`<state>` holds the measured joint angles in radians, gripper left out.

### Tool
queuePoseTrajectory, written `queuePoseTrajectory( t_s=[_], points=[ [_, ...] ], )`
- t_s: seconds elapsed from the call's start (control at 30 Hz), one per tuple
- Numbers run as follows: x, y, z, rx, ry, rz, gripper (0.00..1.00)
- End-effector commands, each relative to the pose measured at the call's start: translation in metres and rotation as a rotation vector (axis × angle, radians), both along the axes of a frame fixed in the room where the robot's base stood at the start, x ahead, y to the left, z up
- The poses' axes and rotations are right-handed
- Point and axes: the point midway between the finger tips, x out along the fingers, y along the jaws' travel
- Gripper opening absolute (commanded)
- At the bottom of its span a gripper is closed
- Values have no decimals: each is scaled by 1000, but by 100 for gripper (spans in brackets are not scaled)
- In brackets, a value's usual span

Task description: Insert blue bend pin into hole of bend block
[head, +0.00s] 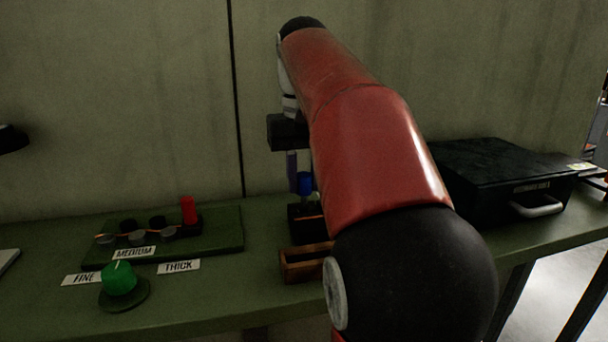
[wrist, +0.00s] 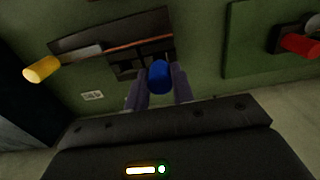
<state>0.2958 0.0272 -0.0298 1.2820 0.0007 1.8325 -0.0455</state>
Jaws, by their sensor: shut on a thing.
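The blue bend pin (head: 305,183) is held by my gripper (head: 298,172), upright above the dark bend block (head: 303,226). In the wrist view the blue pin (wrist: 158,77) sits between the two fingers (wrist: 158,92), which are closed on it. The bend block (wrist: 127,62) lies just beyond the pin, with an orange-brown wire or strip across it. The pin's lower end and the block's hole are too small and dark to tell whether they meet. My red arm covers the block's right side in the head view.
A wooden tray (head: 300,264) stands in front of the block. A black case (head: 500,180) stands at right.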

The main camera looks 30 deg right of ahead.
Motion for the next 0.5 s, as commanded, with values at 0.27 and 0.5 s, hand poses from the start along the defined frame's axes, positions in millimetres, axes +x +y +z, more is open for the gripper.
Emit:
queuePoseTrajectory(
  t_s=[0.27,0.5],
  points=[
    [0,0,-12,0,-1,0,2],
    [0,0,-22,0,0,0,2]
  ],
)
